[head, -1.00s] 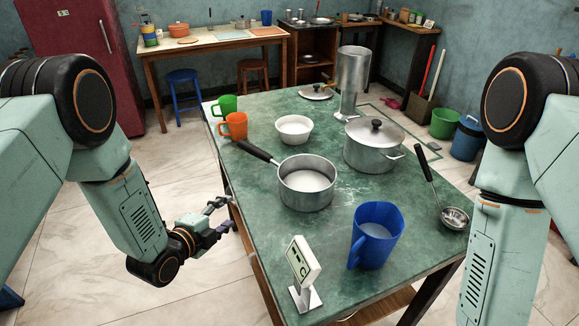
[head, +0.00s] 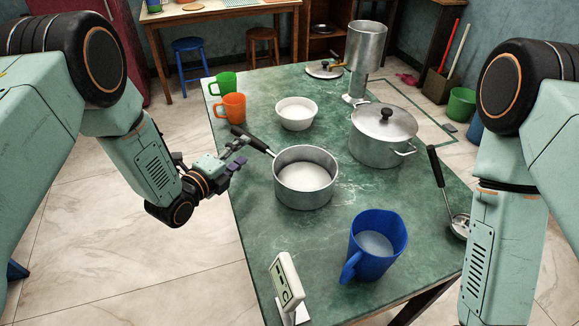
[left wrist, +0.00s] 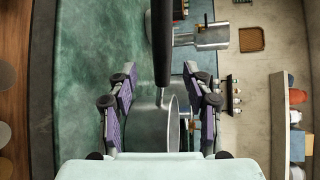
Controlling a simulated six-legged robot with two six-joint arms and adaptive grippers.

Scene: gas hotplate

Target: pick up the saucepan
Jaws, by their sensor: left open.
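The saucepan (head: 306,197) is grey metal with pale contents and stands on the green table. Its long black handle (head: 256,142) points to the back left. My left gripper (head: 238,155) is open and empty beside the handle, at the table's left edge. In the left wrist view, the black handle (left wrist: 162,48) and part of the saucepan (left wrist: 146,128) appear between the spread fingers of my left gripper (left wrist: 165,80). I cannot tell how far the handle is from the fingers in depth. My right gripper is out of view.
A lidded pot (head: 375,148) stands right of the saucepan, a white bowl (head: 297,115) behind it. Orange (head: 231,107) and green (head: 225,84) mugs stand near the handle's end. A blue jug (head: 375,250) stands in front.

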